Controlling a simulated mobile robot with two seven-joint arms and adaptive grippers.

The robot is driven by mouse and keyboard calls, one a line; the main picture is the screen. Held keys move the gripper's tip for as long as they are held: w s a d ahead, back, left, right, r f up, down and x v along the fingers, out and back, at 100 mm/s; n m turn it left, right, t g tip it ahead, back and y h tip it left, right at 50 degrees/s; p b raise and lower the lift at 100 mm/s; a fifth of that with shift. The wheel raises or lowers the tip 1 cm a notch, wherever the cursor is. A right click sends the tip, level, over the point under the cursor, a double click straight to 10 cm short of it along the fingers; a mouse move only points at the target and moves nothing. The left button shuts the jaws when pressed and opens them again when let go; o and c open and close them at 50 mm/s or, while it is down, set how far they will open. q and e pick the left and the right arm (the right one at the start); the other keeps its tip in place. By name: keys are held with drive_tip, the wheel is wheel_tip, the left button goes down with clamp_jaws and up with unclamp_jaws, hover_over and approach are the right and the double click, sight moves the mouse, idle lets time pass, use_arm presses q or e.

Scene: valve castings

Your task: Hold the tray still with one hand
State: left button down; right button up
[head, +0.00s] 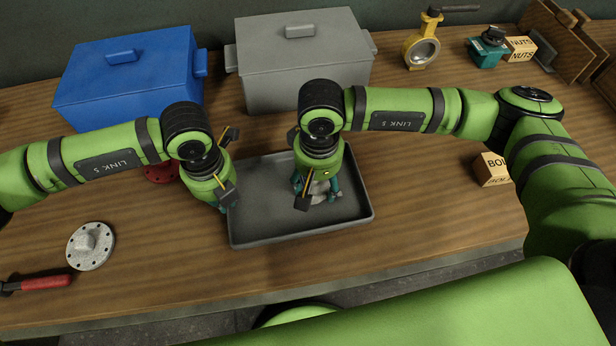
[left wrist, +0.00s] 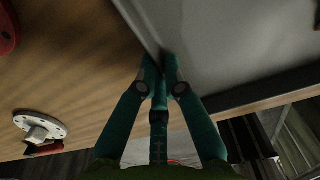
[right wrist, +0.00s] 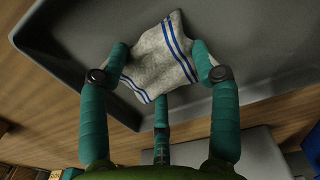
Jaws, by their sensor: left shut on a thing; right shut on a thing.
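The grey tray (head: 262,222) lies on the wooden table in front of me. In the left wrist view my left gripper (left wrist: 160,70) is shut on the left wall of the tray (left wrist: 225,50). In the head view my left gripper (head: 224,205) is at the tray's left side. My right gripper (head: 317,192) is over the right half of the tray. In the right wrist view my right gripper (right wrist: 160,62) is shut on a grey cloth (right wrist: 163,55) with blue stripes, inside the tray (right wrist: 85,30). In the head view the cloth is mostly hidden beneath the right gripper.
Behind the tray stand a blue lidded box (head: 130,80) and a grey lidded box (head: 300,65). A yellow valve (head: 422,50) and a teal valve part (head: 487,48) stand at back right. A flange (head: 90,246) and a red-handled tool (head: 45,283) lie left. A small box (head: 491,170) stands right.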

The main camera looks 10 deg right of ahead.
drive_tip(key=shift+d, duration=0.9)
drive_tip(key=a, duration=0.3)
drive_tip(key=shift+a, duration=0.3)
drive_tip(key=shift+a+r, duration=0.1)
drive_tip(key=shift+a, duration=0.1)
drive_tip(key=shift+d+r, duration=0.1)
drive_tip(key=shift+r, duration=3.9)
use_arm(q)
drive_tip(key=c, duration=1.3)
unclamp_jaws()
